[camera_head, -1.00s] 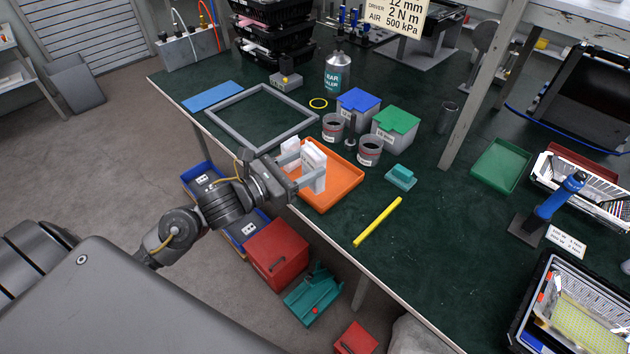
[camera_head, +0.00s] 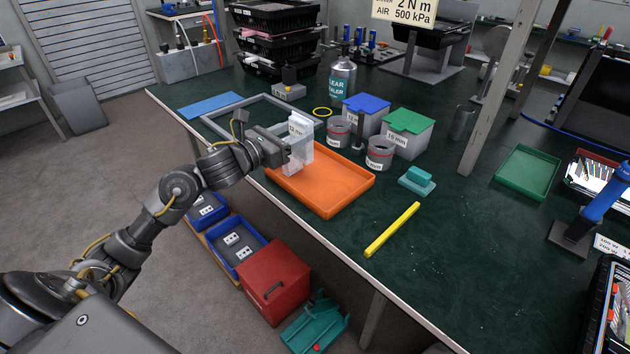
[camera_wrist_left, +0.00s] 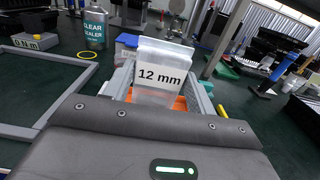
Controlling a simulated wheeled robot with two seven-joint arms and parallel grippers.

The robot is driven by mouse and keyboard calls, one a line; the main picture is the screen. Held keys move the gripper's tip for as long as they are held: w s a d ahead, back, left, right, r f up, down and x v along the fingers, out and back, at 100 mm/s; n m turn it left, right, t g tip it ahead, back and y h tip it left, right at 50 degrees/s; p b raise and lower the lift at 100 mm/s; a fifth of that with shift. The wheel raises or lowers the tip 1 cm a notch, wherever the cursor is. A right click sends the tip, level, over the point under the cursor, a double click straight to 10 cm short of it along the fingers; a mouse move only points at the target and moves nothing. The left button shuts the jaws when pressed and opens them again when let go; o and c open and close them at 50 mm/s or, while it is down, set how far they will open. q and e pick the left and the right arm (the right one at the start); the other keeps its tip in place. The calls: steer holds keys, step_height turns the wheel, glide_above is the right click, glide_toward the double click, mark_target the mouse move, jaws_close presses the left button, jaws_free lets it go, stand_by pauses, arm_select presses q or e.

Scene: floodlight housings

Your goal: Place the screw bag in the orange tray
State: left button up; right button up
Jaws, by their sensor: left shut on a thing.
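The screw bag (camera_head: 301,128) is a pale, clear bag with a white label. In the left wrist view the bag (camera_wrist_left: 162,75) stands upright and its label reads "12 mm". My left gripper (camera_head: 297,152) is shut on it at the back left part of the orange tray (camera_head: 335,192). The tray is shallow, and its visible floor is bare. Some orange also shows below the bag in the left wrist view. The bag's lower end is partly hidden by the fingers, so I cannot tell whether it touches the tray. My right gripper is out of view.
Grey cups (camera_head: 380,153), a blue-lidded box (camera_head: 366,113) and a green-lidded box (camera_head: 407,133) stand behind the tray. A grey frame (camera_head: 222,122) lies behind my gripper. A teal block (camera_head: 417,180) and yellow bar (camera_head: 392,229) lie right of the tray.

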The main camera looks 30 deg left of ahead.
mark_target(294, 153)
arm_select(q)
step_height(294, 153, down, 6)
steer(key=shift+r, duration=0.2)
steer(key=shift+f, duration=2.1)
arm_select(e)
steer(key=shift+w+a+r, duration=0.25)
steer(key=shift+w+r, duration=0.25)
arm_select(q)
steer(key=shift+f+b, duration=0.1)
steer(key=shift+b, duration=0.2)
steer(key=o, duration=1)
steer(key=shift+o, duration=0.8)
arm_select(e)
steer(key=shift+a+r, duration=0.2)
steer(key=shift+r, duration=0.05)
